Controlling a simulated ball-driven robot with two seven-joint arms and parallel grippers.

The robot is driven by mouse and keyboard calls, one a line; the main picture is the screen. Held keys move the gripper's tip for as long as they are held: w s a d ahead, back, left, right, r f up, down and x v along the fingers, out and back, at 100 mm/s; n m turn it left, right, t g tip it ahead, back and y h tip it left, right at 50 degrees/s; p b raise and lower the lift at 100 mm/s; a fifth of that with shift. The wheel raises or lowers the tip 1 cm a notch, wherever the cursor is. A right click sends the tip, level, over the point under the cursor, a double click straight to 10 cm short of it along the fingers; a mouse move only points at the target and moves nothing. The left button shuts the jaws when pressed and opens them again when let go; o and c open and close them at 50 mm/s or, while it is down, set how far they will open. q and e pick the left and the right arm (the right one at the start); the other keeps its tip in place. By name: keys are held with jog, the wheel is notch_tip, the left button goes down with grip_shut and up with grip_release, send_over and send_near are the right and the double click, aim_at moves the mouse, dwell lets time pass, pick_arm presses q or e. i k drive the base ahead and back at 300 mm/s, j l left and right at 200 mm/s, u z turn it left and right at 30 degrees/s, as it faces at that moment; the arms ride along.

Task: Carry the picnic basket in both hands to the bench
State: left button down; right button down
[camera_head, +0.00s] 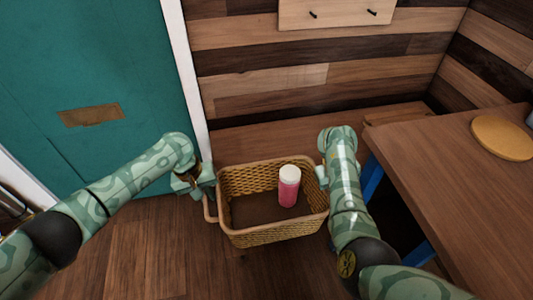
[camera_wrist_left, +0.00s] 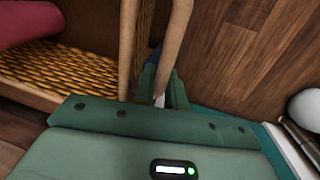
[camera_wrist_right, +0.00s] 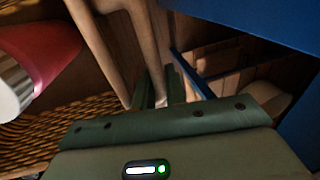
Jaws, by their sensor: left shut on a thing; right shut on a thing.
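The woven picnic basket (camera_head: 266,237) is level in front of me, between my two arms. A pink bottle with a white cap (camera_head: 289,186) stands inside it; its pink side also shows in the left wrist view (camera_wrist_left: 25,22) and the right wrist view (camera_wrist_right: 40,50). My left gripper (camera_head: 206,186) is shut on the basket's left handle (camera_wrist_left: 178,45). My right gripper (camera_wrist_right: 160,95) is shut on the right handle (camera_wrist_right: 148,45); in the head view my forearm mostly hides it. The wooden bench (camera_head: 255,138) runs along the wall just beyond the basket, whose far rim overlaps it in view.
A wooden table (camera_head: 440,160) with blue legs (camera_head: 372,178) stands close to the right of my right arm, with a round board (camera_head: 502,137) on it. A teal door (camera_head: 90,80) is on the left. Bare wooden floor (camera_head: 150,250) lies at the lower left.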

aim_at(266, 152)
jog(key=i, duration=1)
